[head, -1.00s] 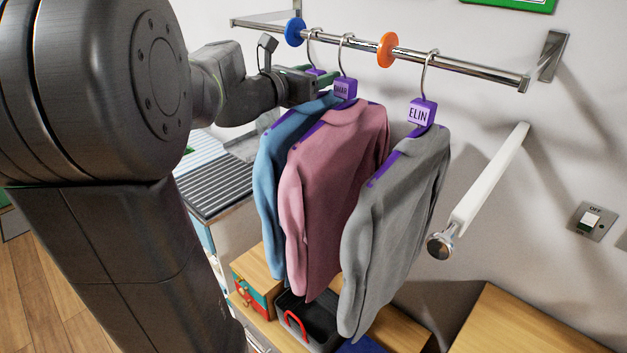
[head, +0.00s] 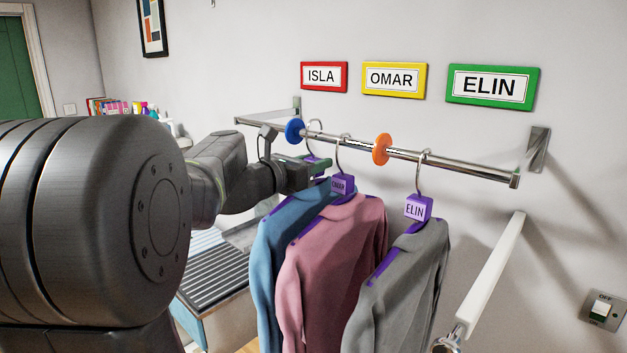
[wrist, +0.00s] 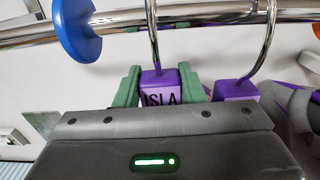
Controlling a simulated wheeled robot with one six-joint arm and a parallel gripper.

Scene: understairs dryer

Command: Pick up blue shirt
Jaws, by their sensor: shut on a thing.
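The blue shirt (head: 272,262) hangs from its hook on the metal rail (head: 455,166) in the head view, leftmost and partly behind the pink shirt (head: 333,265). My gripper (head: 314,170) reaches in from the left at the top of the blue shirt. In the wrist view the green fingers of my gripper (wrist: 160,88) are shut on the purple hanger block (wrist: 158,82) marked ISLA. The hook (wrist: 152,35) rises from this block to the rail. The shirt's lower part is out of the head view.
A grey shirt (head: 400,290) marked ELIN hangs at right. Blue (head: 294,131) and orange (head: 381,149) discs sit on the rail. ISLA (head: 323,77), OMAR (head: 394,80) and ELIN (head: 492,88) signs are above. A white bar (head: 492,270) juts out at right.

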